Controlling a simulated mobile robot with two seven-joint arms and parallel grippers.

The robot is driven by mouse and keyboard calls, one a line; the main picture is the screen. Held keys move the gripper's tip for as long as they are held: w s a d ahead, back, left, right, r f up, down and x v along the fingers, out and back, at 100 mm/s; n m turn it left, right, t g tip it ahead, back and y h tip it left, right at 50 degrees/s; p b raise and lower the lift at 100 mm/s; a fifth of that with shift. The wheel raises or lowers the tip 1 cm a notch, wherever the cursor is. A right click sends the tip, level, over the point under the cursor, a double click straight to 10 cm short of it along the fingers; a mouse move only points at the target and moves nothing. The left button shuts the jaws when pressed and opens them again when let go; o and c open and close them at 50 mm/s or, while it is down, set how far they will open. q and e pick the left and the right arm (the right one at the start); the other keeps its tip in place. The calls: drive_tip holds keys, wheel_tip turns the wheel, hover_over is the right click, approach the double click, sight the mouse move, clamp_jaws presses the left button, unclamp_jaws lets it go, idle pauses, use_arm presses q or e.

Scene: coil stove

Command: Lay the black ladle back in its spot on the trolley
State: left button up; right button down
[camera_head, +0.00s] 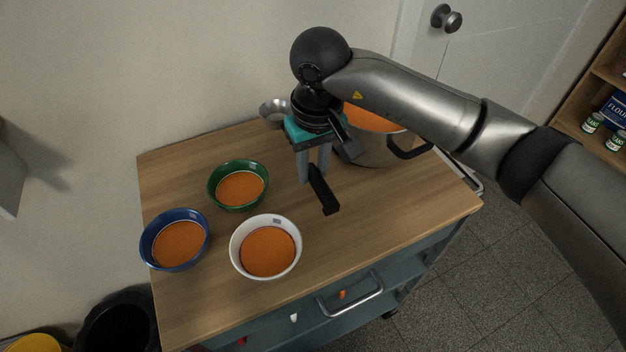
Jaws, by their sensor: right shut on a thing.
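My right gripper (313,172) points down over the trolley (200,312) and is shut on the black ladle (323,193). The ladle's dark handle sticks out from the fingers toward the front, low over the wooden top or touching it; I cannot tell which. The rest of the ladle is hidden behind the gripper. A small silvery bowl shape (273,112) shows behind and left of the gripper; I cannot tell whether it is part of the ladle. My left gripper is not in view.
A steel pot (375,152) of orange soup with dark handles stands right of the gripper, partly behind my arm. Green (222,198), blue (158,256) and white (240,262) bowls of orange soup stand on the left half. The front right of the top is clear.

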wheel_tip(320, 180, down, 3)
drive_tip(key=shift+f, duration=0.35)
use_arm(q)
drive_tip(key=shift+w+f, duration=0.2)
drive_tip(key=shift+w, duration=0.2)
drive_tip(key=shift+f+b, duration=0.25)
drive_tip(key=shift+b, duration=0.2)
use_arm(e)
drive_tip(key=shift+f, duration=0.1)
drive_tip(key=c, duration=0.6)
unclamp_jaws()
drive_tip(key=shift+c, duration=0.2)
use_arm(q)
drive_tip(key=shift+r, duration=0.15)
